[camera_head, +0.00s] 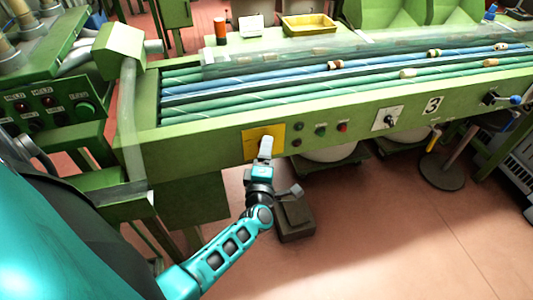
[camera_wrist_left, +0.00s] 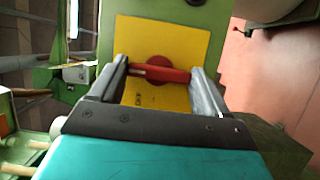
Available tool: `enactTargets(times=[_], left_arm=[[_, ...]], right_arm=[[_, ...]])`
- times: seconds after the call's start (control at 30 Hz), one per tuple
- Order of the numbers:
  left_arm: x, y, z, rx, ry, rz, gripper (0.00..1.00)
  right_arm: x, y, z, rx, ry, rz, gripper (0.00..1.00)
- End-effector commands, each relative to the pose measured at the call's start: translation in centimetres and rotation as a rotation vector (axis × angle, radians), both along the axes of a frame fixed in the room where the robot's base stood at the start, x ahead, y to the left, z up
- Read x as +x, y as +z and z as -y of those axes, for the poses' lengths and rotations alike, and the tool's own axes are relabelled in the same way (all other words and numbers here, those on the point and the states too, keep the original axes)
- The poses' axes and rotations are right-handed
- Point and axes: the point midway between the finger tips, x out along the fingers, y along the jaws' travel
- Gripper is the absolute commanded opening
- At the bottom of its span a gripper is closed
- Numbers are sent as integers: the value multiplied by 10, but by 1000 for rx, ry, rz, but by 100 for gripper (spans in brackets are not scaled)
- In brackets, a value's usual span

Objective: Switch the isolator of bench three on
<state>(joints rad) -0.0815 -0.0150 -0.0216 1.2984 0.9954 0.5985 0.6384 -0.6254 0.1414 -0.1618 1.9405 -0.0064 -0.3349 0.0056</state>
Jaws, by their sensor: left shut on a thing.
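The isolator's yellow plate (camera_head: 251,142) is on the green front panel of the bench, left of the number 3 sign (camera_head: 433,105). In the left wrist view, the plate (camera_wrist_left: 190,38) carries a red round knob with a red bar handle (camera_wrist_left: 160,73). The bar lies across the picture between the two fingers. My left gripper (camera_head: 265,146) reaches up to the plate and hides the handle in the head view. In the wrist view the left gripper (camera_wrist_left: 164,80) is shut on the handle, one finger at each end. My right gripper is not in view.
Small buttons (camera_head: 320,129) and a white plate with a dark rotary switch (camera_head: 388,118) sit right of the isolator. Green and blue rods (camera_head: 290,90) lie in the bench trough. A dark pedal block (camera_head: 295,220) stands on the floor below.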

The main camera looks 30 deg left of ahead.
Motion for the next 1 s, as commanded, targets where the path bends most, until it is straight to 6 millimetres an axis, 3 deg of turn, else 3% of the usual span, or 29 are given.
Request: enactTargets(times=[0.17,0.2,0.4,0.73,1.0], left_arm=[[0,0,0,4,-1,-2,46],[0,0,0,4,-1,-2,79],[0,0,0,3,-1,-1,98],[-6,1,3,2,-1,-2,100],[-45,1,23,1,-1,-4,100]], right_arm=[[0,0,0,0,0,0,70],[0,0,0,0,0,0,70],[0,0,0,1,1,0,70],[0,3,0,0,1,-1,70],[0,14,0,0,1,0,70]])
